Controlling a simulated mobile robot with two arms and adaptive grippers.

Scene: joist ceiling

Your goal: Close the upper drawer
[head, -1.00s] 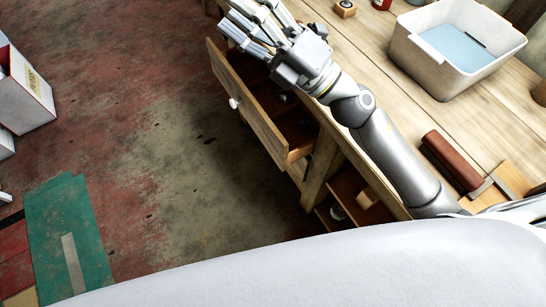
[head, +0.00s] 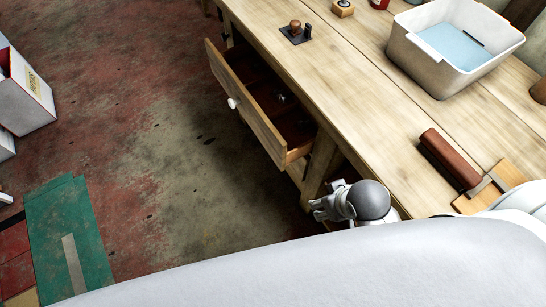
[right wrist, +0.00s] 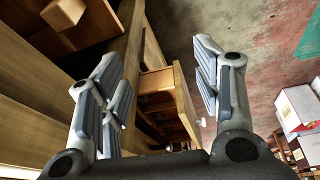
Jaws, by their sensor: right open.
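The upper drawer (head: 258,118) of the wooden workbench stands pulled out in the head view, its front panel facing left with a round white knob (head: 234,103). A few small items lie inside it. My right gripper (head: 322,206) is low beside the bench, below the near end of the drawer in the picture and apart from it; my wrist hides part of it. In the right wrist view my right gripper (right wrist: 158,62) is open and empty, with the open drawer (right wrist: 160,82) ahead between its fingers. My left gripper is not in view.
The floor (head: 150,130) left of the drawer is clear. White boxes (head: 25,95) stand at far left.

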